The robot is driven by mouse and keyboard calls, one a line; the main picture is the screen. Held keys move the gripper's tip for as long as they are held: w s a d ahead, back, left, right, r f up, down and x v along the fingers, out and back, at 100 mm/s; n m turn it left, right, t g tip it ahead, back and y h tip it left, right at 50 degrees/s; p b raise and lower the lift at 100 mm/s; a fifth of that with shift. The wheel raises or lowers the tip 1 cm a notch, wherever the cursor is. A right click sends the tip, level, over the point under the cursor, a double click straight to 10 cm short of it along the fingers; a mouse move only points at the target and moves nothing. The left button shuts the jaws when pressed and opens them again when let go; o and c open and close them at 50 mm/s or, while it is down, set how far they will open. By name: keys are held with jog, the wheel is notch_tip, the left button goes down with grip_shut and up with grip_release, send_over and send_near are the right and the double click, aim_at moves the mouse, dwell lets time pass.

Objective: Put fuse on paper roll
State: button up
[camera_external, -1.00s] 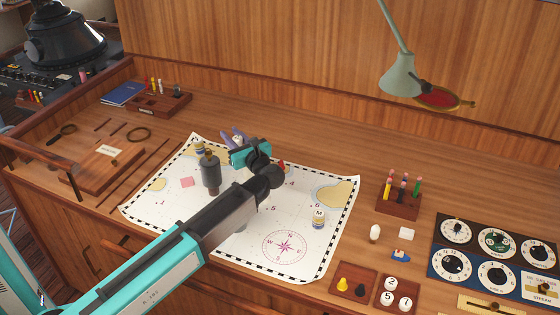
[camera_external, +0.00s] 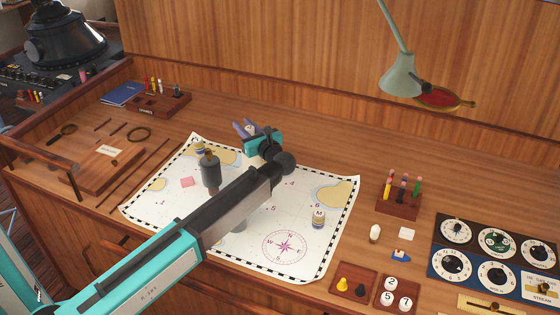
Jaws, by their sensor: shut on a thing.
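My gripper (camera_external: 244,128) is over the far edge of the chart (camera_external: 165,205), with its purple fingers pointing to the back left. It is shut on a small pale thing (camera_external: 250,129) between the fingers. This may be the fuse, but it is too small and too covered to name for sure. I cannot make out a paper roll for certain.
A dark bottle-like thing (camera_external: 210,172) stands on the chart beside my arm. A wooden pen holder (camera_external: 398,205) is to the right. Desk left of the lamp (camera_external: 400,75) is clear.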

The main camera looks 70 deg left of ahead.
jog(key=shift+f+p, duration=0.65)
jog(key=shift+f, duration=1.1)
jog(key=shift+f, duration=0.15)
jog(key=o, duration=1)
jog(key=d+b, duration=0.1)
jog(key=d, duration=0.3)
jog(key=w+d+b, duration=0.1)
jog(key=d, duration=0.3)
jog(key=w+d+b, duration=0.1)
jog(key=d, duration=0.2)
jog(key=shift+w+d, duration=0.2)
jog(key=shift+d, duration=0.2)
